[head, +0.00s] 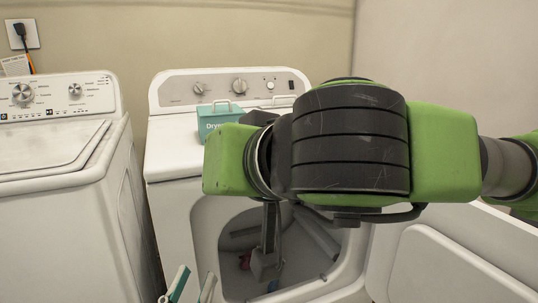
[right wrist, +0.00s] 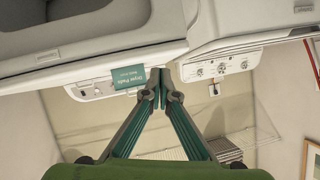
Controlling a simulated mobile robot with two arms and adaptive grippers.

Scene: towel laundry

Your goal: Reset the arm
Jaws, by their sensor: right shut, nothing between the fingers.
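My right arm (head: 440,150) reaches in from the right across the head view, in front of the dryer (head: 172,160). Its gripper is hidden there. In the right wrist view my right gripper (right wrist: 162,88) is shut, its teal fingertips together and nothing visible between them. My left gripper (head: 191,285) shows only by its teal fingertips at the bottom edge of the head view. They stand apart, with nothing visible between them.
The dryer's front opening (head: 205,245) is open, its door (head: 440,265) swung right. A teal dryer pads box (head: 222,118) stands on top. A washer (head: 50,150) stands left. The right wrist view shows a wire rack (right wrist: 222,150) and picture frame (right wrist: 312,158).

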